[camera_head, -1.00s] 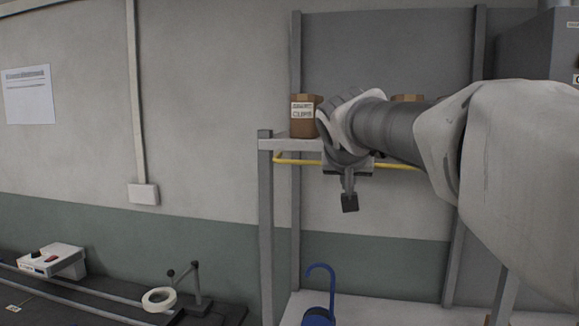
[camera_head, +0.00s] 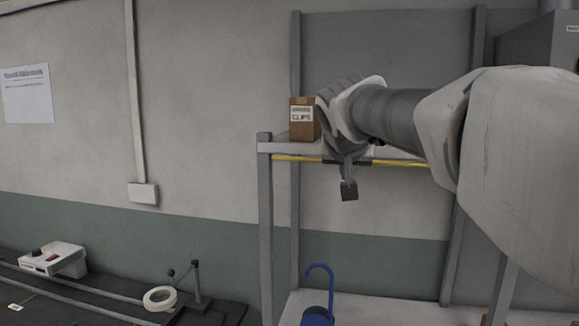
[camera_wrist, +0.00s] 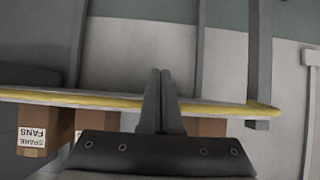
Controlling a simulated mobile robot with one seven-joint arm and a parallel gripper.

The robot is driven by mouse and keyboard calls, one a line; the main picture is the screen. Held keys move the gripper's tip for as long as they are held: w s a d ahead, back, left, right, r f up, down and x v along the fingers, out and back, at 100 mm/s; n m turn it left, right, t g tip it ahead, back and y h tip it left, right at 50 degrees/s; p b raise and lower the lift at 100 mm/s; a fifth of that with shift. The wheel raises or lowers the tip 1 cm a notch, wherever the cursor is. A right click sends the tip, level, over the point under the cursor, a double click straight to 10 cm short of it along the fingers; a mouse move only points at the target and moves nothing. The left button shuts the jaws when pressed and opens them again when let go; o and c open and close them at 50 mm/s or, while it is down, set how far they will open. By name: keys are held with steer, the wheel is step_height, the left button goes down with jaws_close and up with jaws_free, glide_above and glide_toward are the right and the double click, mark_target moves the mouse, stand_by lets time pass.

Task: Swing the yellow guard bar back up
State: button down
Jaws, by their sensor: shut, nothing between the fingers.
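A brown box labelled spare clips (camera_head: 303,120) stands on the shelf's left end. A brown box labelled spare fans (camera_wrist: 42,130) shows in the wrist view. A blue hook-shaped object (camera_head: 320,290) stands below. A tape roll (camera_head: 160,298) lies on the left bench.

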steer(key=shift+r+p, duration=0.75)
steer(key=shift+r, duration=0.45)
steer(key=shift+w+d+r+p, duration=0.1)
steer(key=shift+w+r+p, duration=0.15)
steer(key=shift+r+p, duration=0.4)
steer(key=shift+w+r+p, duration=0.2)
steer(key=shift+r+p, duration=0.25)
steer(key=shift+r, duration=0.4)
steer(key=shift+r, duration=0.1)
steer(key=shift+w+d+r+p, duration=0.2)
steer(key=shift+w+r+p, duration=0.4)
steer(key=shift+r+p, duration=0.3)
steer(key=shift+f, duration=0.15)
